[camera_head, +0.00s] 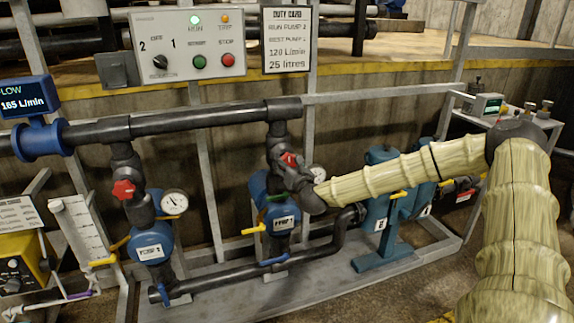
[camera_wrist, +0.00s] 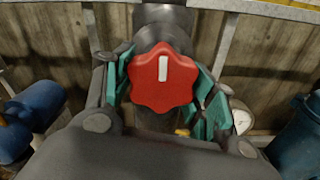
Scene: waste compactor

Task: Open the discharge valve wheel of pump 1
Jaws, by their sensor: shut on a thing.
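The red lobed discharge valve wheel (camera_head: 289,158) of pump 1 sits on the dark riser above the blue pump (camera_head: 280,216) labelled PUMP 1. In the wrist view the wheel (camera_wrist: 163,85) faces me, its white mark upright. My gripper (camera_head: 291,166) is shut on this wheel, with one teal-padded finger on its left and one on its right. My gripper partly hides the wheel in the head view. A second red wheel (camera_head: 124,190) is on the riser of the left pump (camera_head: 151,242).
A control panel (camera_head: 188,45) with a lit green RUN lamp stands behind, beside a duty card (camera_head: 286,38). The flow meter (camera_head: 30,104) reads 165 L/min. Pressure gauges (camera_head: 174,202) sit beside the risers. Blue-green canisters (camera_head: 380,210) stand below my arm.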

